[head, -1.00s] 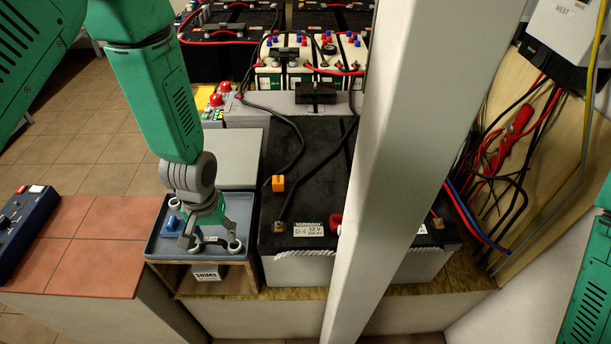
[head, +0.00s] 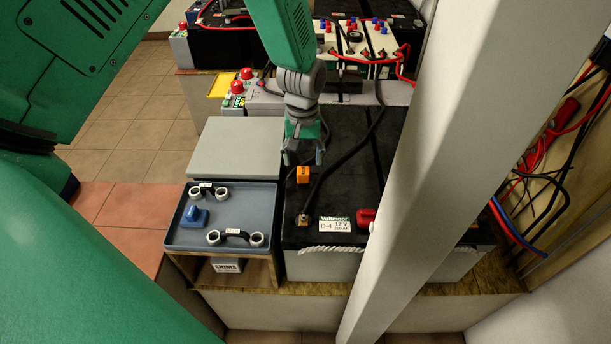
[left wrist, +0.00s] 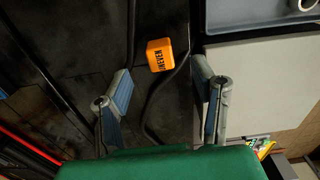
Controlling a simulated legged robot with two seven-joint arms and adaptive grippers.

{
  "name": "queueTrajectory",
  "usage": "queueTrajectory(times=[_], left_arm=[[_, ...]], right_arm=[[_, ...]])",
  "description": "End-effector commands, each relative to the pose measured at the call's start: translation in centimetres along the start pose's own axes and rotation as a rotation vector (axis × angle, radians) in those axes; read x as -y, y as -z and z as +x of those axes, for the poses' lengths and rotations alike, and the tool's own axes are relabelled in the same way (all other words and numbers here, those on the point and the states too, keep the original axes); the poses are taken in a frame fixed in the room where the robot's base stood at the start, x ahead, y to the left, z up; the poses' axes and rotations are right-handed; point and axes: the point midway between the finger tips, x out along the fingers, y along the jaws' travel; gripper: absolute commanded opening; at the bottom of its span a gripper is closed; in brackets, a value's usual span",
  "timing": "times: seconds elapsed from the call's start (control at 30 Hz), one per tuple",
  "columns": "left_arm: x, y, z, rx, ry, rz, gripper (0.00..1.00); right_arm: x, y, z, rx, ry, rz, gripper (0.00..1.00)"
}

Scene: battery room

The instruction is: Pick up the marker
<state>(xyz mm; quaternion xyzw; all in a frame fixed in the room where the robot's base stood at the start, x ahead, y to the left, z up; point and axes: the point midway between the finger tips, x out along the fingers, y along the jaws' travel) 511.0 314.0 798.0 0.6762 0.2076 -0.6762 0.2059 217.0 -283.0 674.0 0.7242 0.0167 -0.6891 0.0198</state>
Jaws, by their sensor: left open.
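The marker seems to be the small orange block (head: 303,174) on the black top of the large battery (head: 340,185). In the left wrist view the orange block (left wrist: 159,55) shows dark lettering that reads "UNEVEN". My left gripper (head: 304,158) is open and empty, just behind the block in the head view. In the left wrist view the block lies ahead of the spread fingers (left wrist: 163,78), roughly in line with the gap between them. It is apart from both fingers. My right gripper is not in view.
A black cable (head: 338,160) runs across the battery close beside the block. A blue-grey tray (head: 178,238) with ringed handles and a blue piece stands to the left. A pale post (head: 412,170) rises in front on the right. Red and black cables hang at the right wall.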

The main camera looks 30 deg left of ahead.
Motion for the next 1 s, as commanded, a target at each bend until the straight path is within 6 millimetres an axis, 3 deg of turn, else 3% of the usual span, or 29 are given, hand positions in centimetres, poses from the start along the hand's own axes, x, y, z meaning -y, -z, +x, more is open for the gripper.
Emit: queueTrajectory(times=[0.4,0.73,0.87,1.0], left_arm=[[-0.3,0.3,5.0,0.002,0.0,0.0,0.52],[-0.3,0.3,5.5,0.0,0.0,0.0,0.52],[-0.3,0.4,5.5,0.001,0.0,0.0,0.08],[-0.3,0.4,5.5,0.001,0.0,0.0,0.08]], right_arm=[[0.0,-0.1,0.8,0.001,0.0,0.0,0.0],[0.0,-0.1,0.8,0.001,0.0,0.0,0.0],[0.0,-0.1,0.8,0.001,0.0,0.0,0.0],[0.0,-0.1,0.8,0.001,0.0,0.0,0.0]])
